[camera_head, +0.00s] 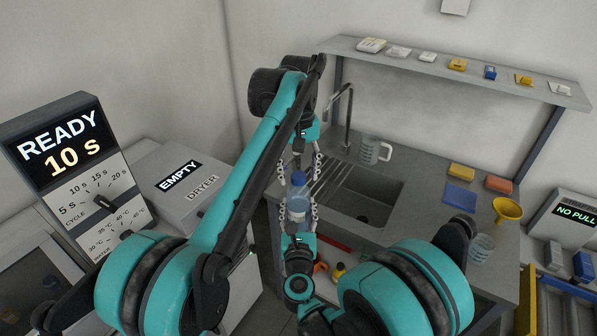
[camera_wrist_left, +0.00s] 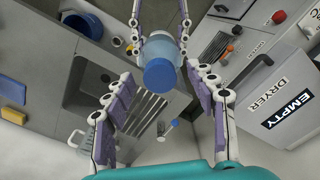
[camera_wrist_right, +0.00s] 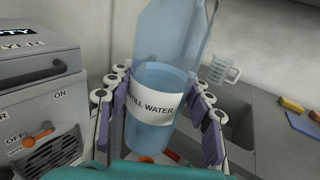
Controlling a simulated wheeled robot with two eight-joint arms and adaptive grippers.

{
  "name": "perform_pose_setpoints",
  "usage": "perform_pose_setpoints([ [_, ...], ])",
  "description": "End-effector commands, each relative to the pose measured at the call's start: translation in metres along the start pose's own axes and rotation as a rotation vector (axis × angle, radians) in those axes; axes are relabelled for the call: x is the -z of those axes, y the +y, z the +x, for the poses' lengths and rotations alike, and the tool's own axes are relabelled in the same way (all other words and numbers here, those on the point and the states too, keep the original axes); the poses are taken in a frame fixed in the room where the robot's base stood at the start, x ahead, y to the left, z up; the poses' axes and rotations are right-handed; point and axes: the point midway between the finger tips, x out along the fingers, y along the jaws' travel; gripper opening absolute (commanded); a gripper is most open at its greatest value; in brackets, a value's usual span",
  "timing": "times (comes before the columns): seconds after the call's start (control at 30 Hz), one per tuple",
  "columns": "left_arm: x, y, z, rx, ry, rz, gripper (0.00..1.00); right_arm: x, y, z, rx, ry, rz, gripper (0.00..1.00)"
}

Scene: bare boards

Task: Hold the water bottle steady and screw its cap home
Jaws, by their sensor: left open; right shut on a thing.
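The clear water bottle (camera_head: 297,203) stands upright in my right gripper (camera_head: 299,212), whose fingers close around its body from both sides. In the right wrist view the bottle's white STILL WATER label (camera_wrist_right: 154,99) lies between the fingers; its top is cut off. The blue cap (camera_head: 299,179) is at the bottle's top; the left wrist view shows the cap (camera_wrist_left: 160,75) from above, covering the neck. I cannot tell how far it is threaded. My left gripper (camera_head: 300,167) points down from above, its open fingers on either side of the cap, apart from it.
The counter with a sink (camera_head: 367,196), tap (camera_head: 346,115) and clear jug (camera_head: 373,150) lies behind and right of the bottle. A yellow funnel (camera_head: 507,209) is farther right. The dryer (camera_head: 180,184) stands at left. A wall shelf (camera_head: 440,67) holds small items.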

Motion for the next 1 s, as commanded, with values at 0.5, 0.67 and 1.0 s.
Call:
perform_pose_setpoints([
  [0.5,0.001,0.0,-0.064,0.0,0.0,0.0,0.57,0.0,0.0,0.0,0.0,0.0,0.0,0.0],
  [0.67,0.001,0.0,-0.073,0.0,0.0,0.0,0.57,0.0,0.0,0.0,0.0,0.0,0.0,0.0],
  [1.0,0.0,0.0,-0.074,0.0,0.0,0.0,0.57,0.0,0.0,0.0,0.0,0.0,0.0,0.0],
])
